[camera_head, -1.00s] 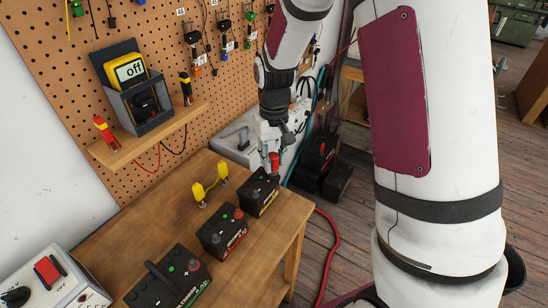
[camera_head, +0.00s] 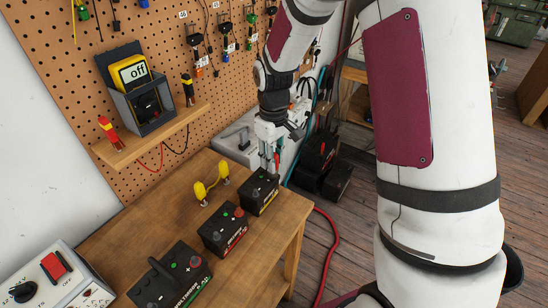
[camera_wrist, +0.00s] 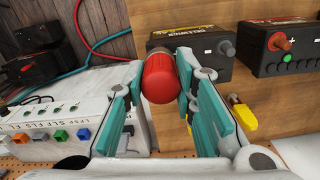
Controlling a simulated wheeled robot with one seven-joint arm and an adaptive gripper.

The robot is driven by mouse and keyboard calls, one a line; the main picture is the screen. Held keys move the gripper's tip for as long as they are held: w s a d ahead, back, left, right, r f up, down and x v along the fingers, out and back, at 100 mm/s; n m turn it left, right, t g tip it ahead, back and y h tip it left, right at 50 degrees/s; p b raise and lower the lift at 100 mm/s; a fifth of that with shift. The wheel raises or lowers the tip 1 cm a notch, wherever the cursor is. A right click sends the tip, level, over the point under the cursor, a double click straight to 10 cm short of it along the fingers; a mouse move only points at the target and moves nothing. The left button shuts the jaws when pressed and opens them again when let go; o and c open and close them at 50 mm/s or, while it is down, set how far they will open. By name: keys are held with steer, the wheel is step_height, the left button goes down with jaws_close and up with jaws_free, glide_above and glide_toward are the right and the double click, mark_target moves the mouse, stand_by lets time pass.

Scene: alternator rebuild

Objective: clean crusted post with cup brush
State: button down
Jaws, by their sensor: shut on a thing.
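My gripper (camera_head: 271,160) is shut on a red cylindrical tool, which looks like the cup brush (camera_wrist: 160,82). In the wrist view it sits between the teal fingers, its brownish far end toward the far battery (camera_wrist: 207,42). In the head view my gripper is just above the back of that far battery (camera_head: 262,196), and the fingers hide most of the tool. Contact between tool and post cannot be told. The middle battery (camera_head: 225,233) has a red post (camera_wrist: 277,41) and a green dot on top. Crust on any post is too small to make out.
A larger battery (camera_head: 169,283) stands at the bench front. A yellow two-ended thing (camera_head: 211,186) is left of the far battery. A meter reading "off" (camera_head: 134,71) stands on the wall shelf. A switch box (camera_head: 60,277) is at lower left. Black boxes (camera_head: 322,160) lie beyond the bench.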

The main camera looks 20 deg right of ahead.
steer(key=shift+n, duration=1.2)
steer(key=m, duration=0.5)
steer(key=shift+m, duration=0.3)
steer(key=m, duration=0.4)
steer(key=shift+p, duration=0.35)
steer(key=n, duration=0.9)
steer(key=shift+n+p, duration=0.3)
steer(key=shift+p, duration=0.1)
